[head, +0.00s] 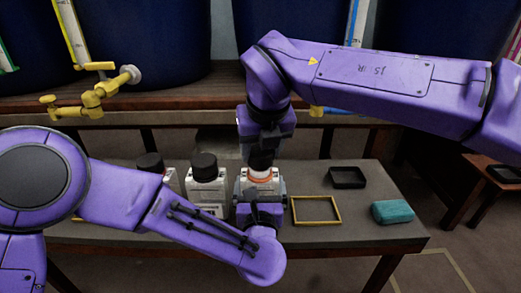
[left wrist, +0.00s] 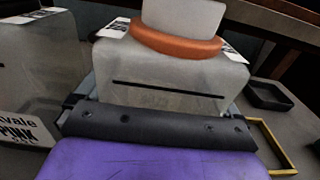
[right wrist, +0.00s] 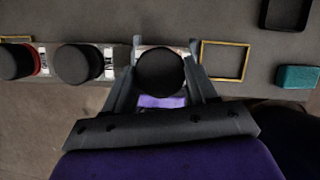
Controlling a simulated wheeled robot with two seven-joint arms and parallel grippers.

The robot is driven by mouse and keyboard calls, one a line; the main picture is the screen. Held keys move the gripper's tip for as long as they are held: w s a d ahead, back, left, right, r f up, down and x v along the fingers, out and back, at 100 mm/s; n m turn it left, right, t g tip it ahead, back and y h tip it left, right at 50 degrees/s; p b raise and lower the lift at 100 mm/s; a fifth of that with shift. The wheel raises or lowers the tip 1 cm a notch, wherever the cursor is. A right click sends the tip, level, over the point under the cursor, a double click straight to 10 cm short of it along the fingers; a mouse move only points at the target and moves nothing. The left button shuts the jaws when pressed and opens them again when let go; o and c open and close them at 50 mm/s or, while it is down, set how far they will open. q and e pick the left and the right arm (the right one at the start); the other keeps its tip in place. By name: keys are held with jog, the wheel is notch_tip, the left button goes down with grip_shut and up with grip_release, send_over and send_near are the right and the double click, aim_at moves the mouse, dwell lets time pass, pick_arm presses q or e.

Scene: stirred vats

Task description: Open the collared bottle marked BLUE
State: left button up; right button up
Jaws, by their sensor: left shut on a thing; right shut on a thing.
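A pale grey bottle (left wrist: 170,70) with an orange collar (left wrist: 180,42) stands at the front of the table. I cannot read a BLUE mark on it. In the head view the bottle's collar (head: 260,174) shows between my two grippers. My left gripper (head: 260,190) is shut on the bottle's body from the near side, low down. My right gripper (head: 262,150) points down from above and is shut on the black cap (right wrist: 160,75) at the bottle's top. I cannot tell whether the cap is loose.
Black-capped bottles (head: 205,175) stand close on the left; one (right wrist: 20,60) has a red collar. On the right lie a yellow frame (head: 316,222), a black tray (head: 347,178) and a teal block (head: 393,212). Blue vats (head: 140,45) and a yellow valve (head: 95,97) are behind.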

aim_at(261, 152)
jog(key=shift+r, duration=2)
pick_arm(q)
jog(key=o, duration=1.1)
